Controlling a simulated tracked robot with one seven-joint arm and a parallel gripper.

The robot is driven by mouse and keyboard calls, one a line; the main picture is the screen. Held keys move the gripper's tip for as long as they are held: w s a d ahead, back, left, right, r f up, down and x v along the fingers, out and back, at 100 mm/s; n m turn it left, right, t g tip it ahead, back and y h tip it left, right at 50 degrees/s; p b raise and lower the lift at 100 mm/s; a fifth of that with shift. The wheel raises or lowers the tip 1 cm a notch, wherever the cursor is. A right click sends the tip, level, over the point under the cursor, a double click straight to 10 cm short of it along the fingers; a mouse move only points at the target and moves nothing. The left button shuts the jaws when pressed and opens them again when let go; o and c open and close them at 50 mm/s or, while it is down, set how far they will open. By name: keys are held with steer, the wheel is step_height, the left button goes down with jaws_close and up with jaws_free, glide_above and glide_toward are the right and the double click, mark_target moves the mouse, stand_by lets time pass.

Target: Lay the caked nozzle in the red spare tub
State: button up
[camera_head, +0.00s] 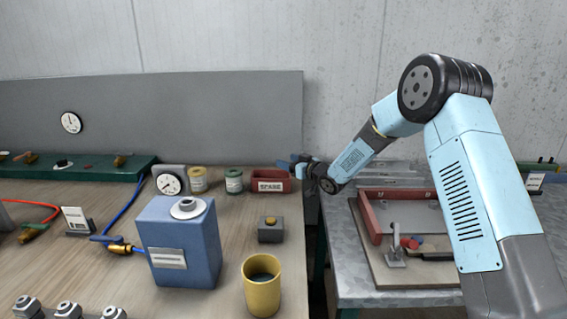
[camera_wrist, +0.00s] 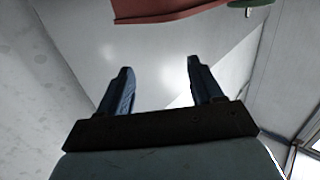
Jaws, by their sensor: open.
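The red spare tub (camera_head: 268,183), labelled SPARE, stands at the back right of the wooden bench. My gripper (camera_head: 288,164) is just above and behind its right end in the head view. In the wrist view my gripper (camera_wrist: 159,66) has its two dark blue fingers wide apart with nothing between them. A red edge, apparently the tub (camera_wrist: 165,12), shows at the top of that view, beyond the fingertips. I cannot pick out the caked nozzle for certain, and the inside of the tub is mostly hidden.
Two small jars (camera_head: 234,181) and a dial gauge (camera_head: 170,180) stand left of the tub. A blue box (camera_head: 180,243), a yellow cup (camera_head: 262,288) and a grey block (camera_head: 271,232) stand nearer. A metal table (camera_head: 350,270) lies right, across a gap.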

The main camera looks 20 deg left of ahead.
steer(key=v, duration=0.9)
steer(key=s+d+r+m+t+h, duration=0.1)
steer(key=s+d+r+m+h, duration=0.1)
steer(key=s+d+r+h, duration=0.5)
steer(key=s+d+r+m+h, duration=0.15)
steer(key=d+r, duration=0.35)
steer(key=d, duration=0.7)
steer(key=s+d+r+m+t+h, duration=0.1)
steer(key=s+d+r+m+h, duration=0.3)
steer(key=d, duration=0.5)
steer(key=s+d+m+g+h, duration=0.1)
steer(key=s+d, duration=0.4)
steer(key=s, duration=1)
steer(key=s+d+m+g+h, duration=0.1)
steer(key=s+d+m+g, duration=0.2)
steer(key=s, duration=1.2)
steer(key=d+g, duration=0.1)
steer(key=d, duration=0.2)
steer(key=shift+s+r+g, duration=0.3)
steer(key=shift+s+r, duration=0.05)
steer(key=shift+r, duration=0.05)
steer(key=shift+d, duration=0.15)
